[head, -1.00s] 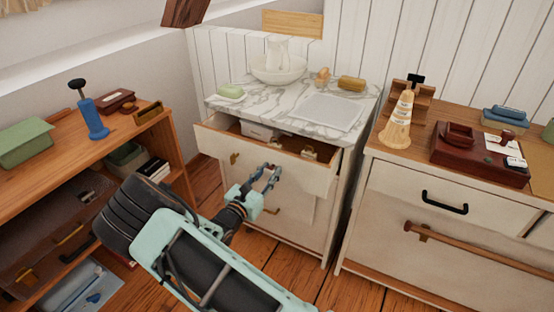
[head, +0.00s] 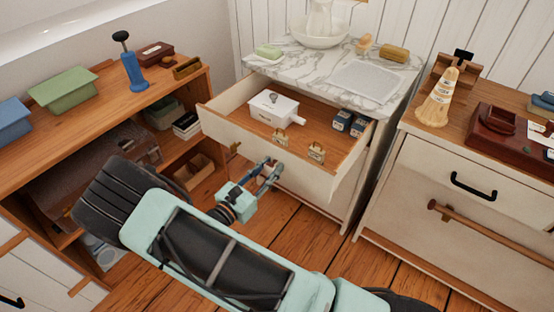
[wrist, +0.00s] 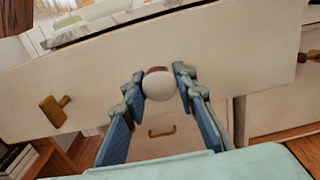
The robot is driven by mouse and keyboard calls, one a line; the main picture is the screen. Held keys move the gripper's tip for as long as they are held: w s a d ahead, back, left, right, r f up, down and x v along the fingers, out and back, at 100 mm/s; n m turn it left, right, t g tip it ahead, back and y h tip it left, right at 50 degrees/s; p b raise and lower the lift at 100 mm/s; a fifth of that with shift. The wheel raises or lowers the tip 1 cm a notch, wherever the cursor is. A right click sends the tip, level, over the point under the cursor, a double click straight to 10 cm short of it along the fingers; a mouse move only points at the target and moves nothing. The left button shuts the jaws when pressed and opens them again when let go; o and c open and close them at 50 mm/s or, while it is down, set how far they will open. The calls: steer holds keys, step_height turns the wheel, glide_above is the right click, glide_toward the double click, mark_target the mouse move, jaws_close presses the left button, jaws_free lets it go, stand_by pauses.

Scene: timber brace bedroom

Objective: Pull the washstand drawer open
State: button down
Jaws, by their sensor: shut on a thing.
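The washstand has a white marble top (head: 372,84) and a cream drawer (head: 285,142), which is pulled well out with its inside in view. My gripper (head: 267,170) is at the drawer front. In the wrist view its blue fingers are closed on a round white knob (wrist: 158,84) on that front. A brass-coloured fitting (wrist: 55,110) sits to the left of the knob on the drawer front. Inside the drawer lie a white lidded box (head: 273,108), two small dark boxes (head: 349,123) and two small brass-coloured pieces (head: 316,152).
A wooden shelf unit (head: 93,94) stands at the left, and a cream chest with a black handle (head: 473,188) stands close at the right. A bowl with a jug (head: 318,32) and a green soap (head: 268,51) rest on the marble. Plank floor (head: 300,232) lies in front.

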steer(key=shift+s+a, duration=0.35)
steer(key=shift+s, duration=0.2)
steer(key=c, duration=1.6)
jaws_free()
steer(key=v, duration=1.2)
